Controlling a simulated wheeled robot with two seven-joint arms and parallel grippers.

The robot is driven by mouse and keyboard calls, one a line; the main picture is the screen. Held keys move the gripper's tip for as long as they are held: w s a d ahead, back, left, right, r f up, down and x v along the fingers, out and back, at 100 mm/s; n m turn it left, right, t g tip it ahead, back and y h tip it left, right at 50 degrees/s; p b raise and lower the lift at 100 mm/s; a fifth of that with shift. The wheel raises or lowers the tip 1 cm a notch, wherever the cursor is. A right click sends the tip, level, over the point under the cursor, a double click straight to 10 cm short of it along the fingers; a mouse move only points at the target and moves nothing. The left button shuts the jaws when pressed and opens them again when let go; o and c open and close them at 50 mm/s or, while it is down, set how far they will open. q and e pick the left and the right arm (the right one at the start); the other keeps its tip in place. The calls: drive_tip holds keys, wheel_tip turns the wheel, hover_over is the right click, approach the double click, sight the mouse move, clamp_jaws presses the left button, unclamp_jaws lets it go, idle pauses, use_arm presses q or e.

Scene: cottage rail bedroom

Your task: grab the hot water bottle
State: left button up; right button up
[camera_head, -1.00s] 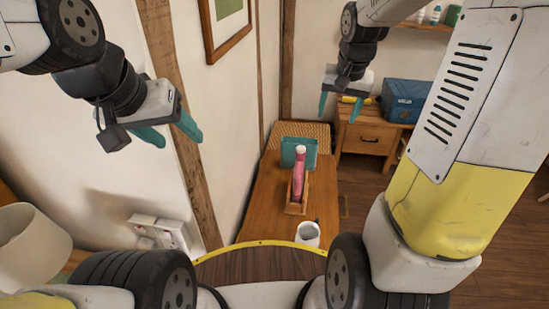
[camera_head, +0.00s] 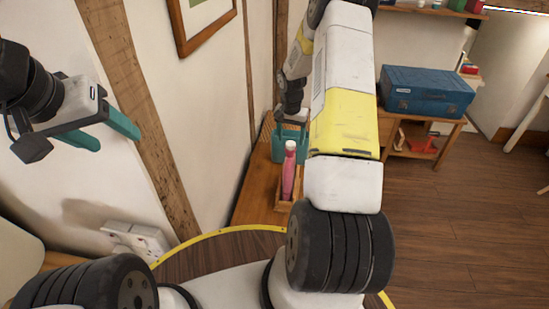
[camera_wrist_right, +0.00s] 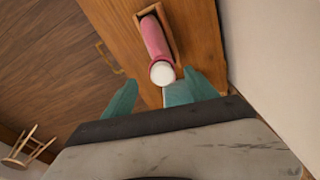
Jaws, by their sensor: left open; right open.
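The hot water bottle appears to be the pink, long object with a white cap (camera_head: 288,180), standing or leaning in a wooden holder (camera_head: 284,204) on the wooden table. It also shows in the right wrist view (camera_wrist_right: 155,40), its cap toward the camera. My right gripper (camera_head: 291,150) is open behind and around the cap's place in the head view. My left gripper (camera_head: 118,142) is open and empty by the wall at left.
The wooden table (camera_head: 252,200) runs along the wall. A blue case (camera_head: 428,92) stands on a wooden cabinet (camera_head: 392,135) at right. A wall socket (camera_head: 138,240) is at lower left. The floor (camera_head: 450,210) at right is clear. My right arm hides part of the table.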

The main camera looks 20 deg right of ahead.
sight(291, 143)
drive_tip(key=f, duration=0.3)
drive_tip(key=w+f, duration=0.1)
drive_tip(key=f, duration=0.1)
drive_tip(key=shift+d, duration=0.15)
clamp_jaws()
